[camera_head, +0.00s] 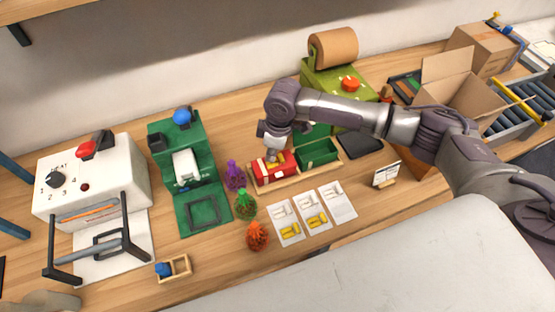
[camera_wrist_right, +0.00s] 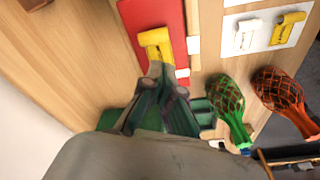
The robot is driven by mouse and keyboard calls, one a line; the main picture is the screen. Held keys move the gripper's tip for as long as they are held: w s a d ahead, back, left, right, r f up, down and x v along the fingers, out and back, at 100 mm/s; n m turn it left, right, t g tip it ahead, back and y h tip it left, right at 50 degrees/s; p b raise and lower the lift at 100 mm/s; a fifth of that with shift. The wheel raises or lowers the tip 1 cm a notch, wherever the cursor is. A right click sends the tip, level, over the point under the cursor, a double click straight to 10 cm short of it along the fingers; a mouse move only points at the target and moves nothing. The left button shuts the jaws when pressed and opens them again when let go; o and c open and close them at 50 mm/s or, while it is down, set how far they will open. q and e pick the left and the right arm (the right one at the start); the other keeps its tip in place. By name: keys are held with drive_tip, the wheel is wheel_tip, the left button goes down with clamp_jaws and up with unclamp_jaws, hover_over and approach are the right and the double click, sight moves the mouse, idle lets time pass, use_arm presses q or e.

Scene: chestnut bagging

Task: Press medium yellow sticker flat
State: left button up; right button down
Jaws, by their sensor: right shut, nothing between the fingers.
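A red box (camera_head: 268,179) lies on a wooden tray in the middle of the table. A yellow sticker (camera_wrist_right: 155,44) is on the red face, clear in the right wrist view; its near end meets the fingertips. In the head view it is small and partly hidden by the gripper. My right gripper (camera_head: 271,156) points down at the red box, shut and empty. In the right wrist view its fingertips (camera_wrist_right: 160,71) are at the sticker's lower edge; I cannot tell how hard they touch. My left gripper is not in view.
A green box (camera_head: 319,152) sits right of the red one. Purple (camera_head: 234,175), green (camera_head: 246,205) and orange (camera_head: 257,236) net bags stand left and in front. White sticker sheets (camera_head: 341,207) lie in front. A green machine (camera_head: 197,146) and white machine (camera_head: 118,166) stand left.

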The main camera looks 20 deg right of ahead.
drive_tip(key=shift+f+b, duration=0.45)
drive_tip(key=shift+f, duration=0.65)
idle(0.6)
drive_tip(key=shift+s+f+p, duration=0.1)
drive_tip(key=shift+f+p, duration=0.05)
drive_tip(key=shift+p, duration=0.25)
idle(1.8)
wheel_tip(320, 180, up, 7)
drive_tip(key=p, duration=0.8)
idle(0.4)
idle(0.4)
